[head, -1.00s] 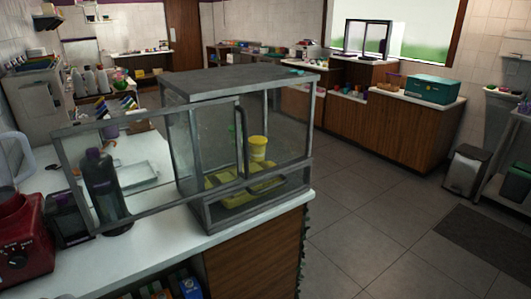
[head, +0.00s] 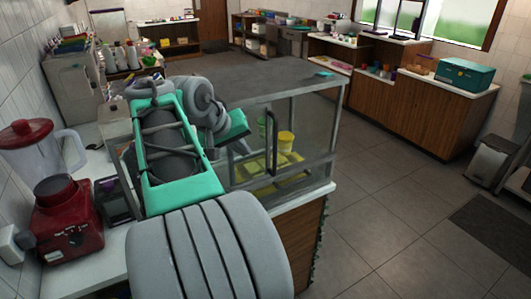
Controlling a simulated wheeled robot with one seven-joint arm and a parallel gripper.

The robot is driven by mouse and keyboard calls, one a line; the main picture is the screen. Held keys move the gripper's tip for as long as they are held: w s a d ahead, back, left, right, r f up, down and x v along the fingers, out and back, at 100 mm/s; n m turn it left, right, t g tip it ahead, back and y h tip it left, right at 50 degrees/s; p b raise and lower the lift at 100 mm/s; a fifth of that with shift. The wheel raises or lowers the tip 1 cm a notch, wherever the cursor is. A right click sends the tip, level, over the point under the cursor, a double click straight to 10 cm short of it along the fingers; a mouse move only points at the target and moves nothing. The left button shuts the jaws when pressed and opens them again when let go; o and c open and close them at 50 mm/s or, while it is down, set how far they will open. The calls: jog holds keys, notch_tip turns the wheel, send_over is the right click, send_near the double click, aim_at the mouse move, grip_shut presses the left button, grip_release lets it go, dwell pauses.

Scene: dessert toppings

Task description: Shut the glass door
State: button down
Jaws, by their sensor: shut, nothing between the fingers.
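The glass display case (head: 290,95) stands on the white counter, with a grey top and frame. Its framed glass door (head: 128,165) juts out to the left past the case body; my arm covers much of it. A dark upright handle (head: 274,140) shows at the case front. My arm reaches over from the bottom, and my gripper (head: 238,132) is beside the front left part of the case, shut and empty. Its fingertips are mostly hidden, so I cannot tell whether it touches the door.
A red blender (head: 65,215) stands at the left on the counter, near a dark purple container (head: 112,198). Bottles (head: 125,58) stand farther back. The tiled floor (head: 375,205) to the right is clear up to the wooden counters.

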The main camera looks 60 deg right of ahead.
aim_at(251, 157)
jog(key=x, duration=0.6)
jog(key=s+d, duration=0.1)
jog(key=s+d+p, duration=0.1)
jog(key=shift+s+d+f, duration=0.25)
jog(key=shift+d, duration=0.1)
jog(key=shift+s+d, duration=0.15)
jog(key=shift+d, duration=0.1)
jog(key=shift+s+d, duration=0.1)
jog(key=shift+d, duration=0.05)
